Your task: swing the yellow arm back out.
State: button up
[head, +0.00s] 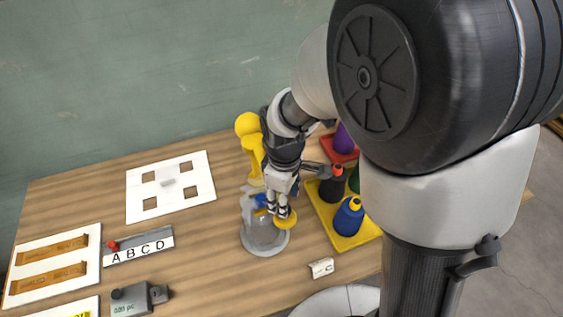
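A yellow arm-like piece (253,150) with a rounded top stands at the back of the table, just left of my wrist. A yellow disc-shaped part (287,222) shows at my gripper's fingertips; whether it joins the yellow piece is hidden by my gripper. My gripper (281,211) points down over a round grey base (262,243). A pale grey upright part with a blue piece (262,200) is just left of the fingers. The view is too small to tell whether the fingers are closed on the yellow disc.
To the right, a yellow tray (347,243) holds blue, black and green bottles; a red tray (337,152) with a purple bottle is behind. A white board with square holes (175,207) lies left. An A-B-C-D selector (139,248) and a grey box (132,302) are front left.

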jog(key=shift+f, duration=1.6)
grip_shut()
